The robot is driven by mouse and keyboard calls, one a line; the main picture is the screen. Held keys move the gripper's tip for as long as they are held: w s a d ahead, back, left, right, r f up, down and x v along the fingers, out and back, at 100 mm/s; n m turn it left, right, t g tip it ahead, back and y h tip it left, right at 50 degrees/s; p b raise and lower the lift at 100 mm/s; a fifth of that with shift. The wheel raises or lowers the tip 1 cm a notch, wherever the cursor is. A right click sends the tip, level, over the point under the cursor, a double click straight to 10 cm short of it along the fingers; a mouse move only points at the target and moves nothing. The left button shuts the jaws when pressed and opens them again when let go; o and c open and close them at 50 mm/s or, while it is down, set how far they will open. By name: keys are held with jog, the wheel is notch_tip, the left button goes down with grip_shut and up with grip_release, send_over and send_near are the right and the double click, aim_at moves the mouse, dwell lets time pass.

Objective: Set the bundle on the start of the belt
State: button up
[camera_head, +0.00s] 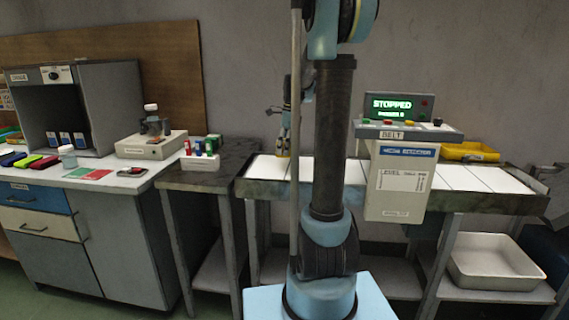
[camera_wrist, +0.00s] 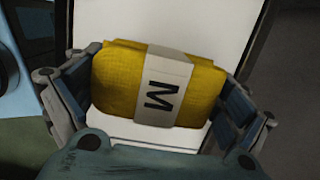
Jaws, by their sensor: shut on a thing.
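The bundle (camera_wrist: 115,82) is yellow knit fabric with a pale band marked M around its middle. My gripper (camera_wrist: 158,88) is shut on it, one finger at each end. In the wrist view the white belt (camera_wrist: 165,25) lies directly behind the bundle; I cannot tell whether they touch. My arm hides part of the belt's middle.
A yellow tray (camera_head: 468,152) is behind the belt's right part. A dark side table (camera_head: 195,179) with small boxes adjoins on the left. A white bin (camera_head: 495,264) sits below.

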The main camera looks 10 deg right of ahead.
aim_at(285, 167)
jog(key=shift+f, duration=2.75)
jog(key=o, duration=0.8)
